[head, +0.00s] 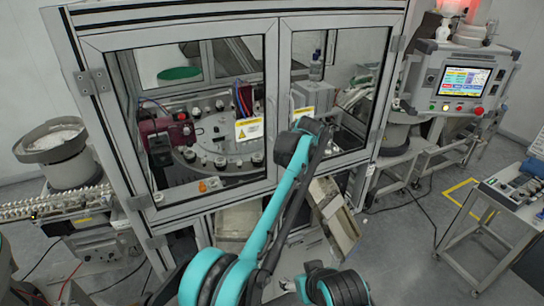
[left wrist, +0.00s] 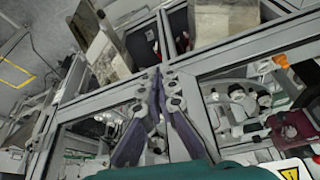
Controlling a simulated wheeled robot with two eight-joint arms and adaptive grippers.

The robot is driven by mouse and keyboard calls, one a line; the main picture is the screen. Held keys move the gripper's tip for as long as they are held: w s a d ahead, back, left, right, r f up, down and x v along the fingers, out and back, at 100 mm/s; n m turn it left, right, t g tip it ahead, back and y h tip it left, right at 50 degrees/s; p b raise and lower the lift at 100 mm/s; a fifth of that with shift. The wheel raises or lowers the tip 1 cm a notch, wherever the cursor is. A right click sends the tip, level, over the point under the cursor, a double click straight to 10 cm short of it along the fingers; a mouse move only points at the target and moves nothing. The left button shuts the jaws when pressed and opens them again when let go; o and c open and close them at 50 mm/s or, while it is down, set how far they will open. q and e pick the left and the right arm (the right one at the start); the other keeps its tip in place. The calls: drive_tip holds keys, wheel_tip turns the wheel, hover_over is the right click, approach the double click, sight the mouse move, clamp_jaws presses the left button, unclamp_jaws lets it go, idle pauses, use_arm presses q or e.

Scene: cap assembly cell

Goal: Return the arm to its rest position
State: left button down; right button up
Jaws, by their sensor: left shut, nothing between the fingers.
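My teal and black arm rises from the bottom middle of the head view, bends in front of the cabinet's lower right part and comes back down towards the bottom. My left gripper (left wrist: 159,78) shows in the left wrist view with its two dark fingers converging until the tips meet, and nothing is between them. In the head view its fingers cannot be made out. The grey-framed machine cabinet (head: 275,95) stands behind the arm, and its frame also fills much of the left wrist view (left wrist: 225,58). My right gripper is not visible.
Inside the cabinet is a round dial (head: 215,150) with several fixtures. A control panel (head: 465,82) stands at upper right and a small bench (head: 490,215) at right. A bowl feeder (head: 52,145) is at left. A slanted chute (head: 335,215) sits close behind the arm. Floor at right is partly clear.

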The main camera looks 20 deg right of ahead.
use_arm(q)
drive_tip(key=s+a+f+b, duration=0.25)
drive_tip(key=a+b, duration=0.25)
drive_tip(key=a, duration=0.5)
drive_tip(key=s+a+f+t+b, duration=0.1)
drive_tip(key=s+a+b, duration=0.35)
drive_tip(key=a, duration=0.55)
drive_tip(key=s+a+f+b, duration=0.25)
drive_tip(key=a+b, duration=0.25)
drive_tip(key=a, duration=0.5)
drive_tip(key=s+a+f+t+b, duration=0.1)
drive_tip(key=s+a+f+b, duration=0.4)
drive_tip(key=s+f, duration=0.6)
drive_tip(key=s+a+f+b, duration=0.6)
drive_tip(key=s+a+f, duration=0.3)
drive_tip(key=s+f, duration=0.3)
drive_tip(key=shift+a+f+n+t, duration=0.3)
drive_tip(key=shift+a+f+t, duration=0.1)
drive_tip(key=shift+f, duration=0.15)
